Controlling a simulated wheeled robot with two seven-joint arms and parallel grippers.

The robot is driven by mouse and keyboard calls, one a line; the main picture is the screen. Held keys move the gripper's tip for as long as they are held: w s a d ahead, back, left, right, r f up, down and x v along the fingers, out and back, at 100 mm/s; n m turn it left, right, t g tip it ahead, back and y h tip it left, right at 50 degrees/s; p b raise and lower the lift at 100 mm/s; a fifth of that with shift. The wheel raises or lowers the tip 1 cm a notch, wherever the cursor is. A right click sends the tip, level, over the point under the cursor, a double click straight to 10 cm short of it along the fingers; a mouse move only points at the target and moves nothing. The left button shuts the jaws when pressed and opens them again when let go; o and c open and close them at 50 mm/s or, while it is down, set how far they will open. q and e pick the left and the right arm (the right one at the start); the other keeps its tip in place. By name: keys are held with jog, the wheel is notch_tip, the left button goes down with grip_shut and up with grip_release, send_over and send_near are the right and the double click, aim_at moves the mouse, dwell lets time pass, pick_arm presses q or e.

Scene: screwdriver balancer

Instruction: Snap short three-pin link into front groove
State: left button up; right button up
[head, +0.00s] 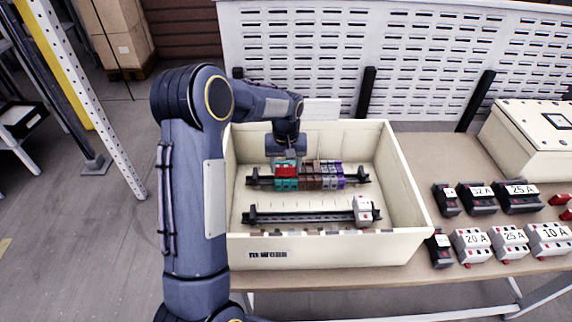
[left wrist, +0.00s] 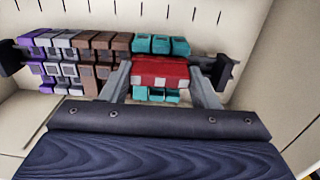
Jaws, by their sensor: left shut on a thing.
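My left gripper (head: 286,161) is shut on the red three-pin link (head: 287,171), over the teal terminal blocks (head: 285,184) on the back rail. In the left wrist view the red link (left wrist: 161,71) lies between the two grey fingers (left wrist: 162,82). Teal blocks show behind and in front of it, and it covers their middle, where the grooves are. I cannot tell whether it is seated or just above them. Brown blocks (head: 312,183), grey blocks (left wrist: 62,68) and purple blocks (left wrist: 41,62) continue the row. My right gripper is not in view.
The cream enclosure's walls (head: 408,190) surround the rails. The front rail (head: 300,217) carries a white device (head: 363,210) at its right end. Black and white breakers (head: 478,245) and a closed cream box (head: 535,135) stand on the table to the right. A perforated panel (head: 420,55) rises behind.

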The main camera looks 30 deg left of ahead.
pick_arm(q)
jog(key=shift+f+b, duration=0.4)
jog(key=shift+f, duration=0.25)
dwell(0.7)
jog(key=shift+s+f, duration=0.1)
jog(key=shift+f, duration=0.05)
dwell(0.4)
jog(key=o, duration=1.1)
jog(key=shift+o, duration=0.2)
notch_tip(320, 180, up, 8)
jog(key=shift+f+b, duration=0.1)
jog(key=shift+b, duration=0.25)
notch_tip(320, 180, up, 12)
jog(key=p, duration=1)
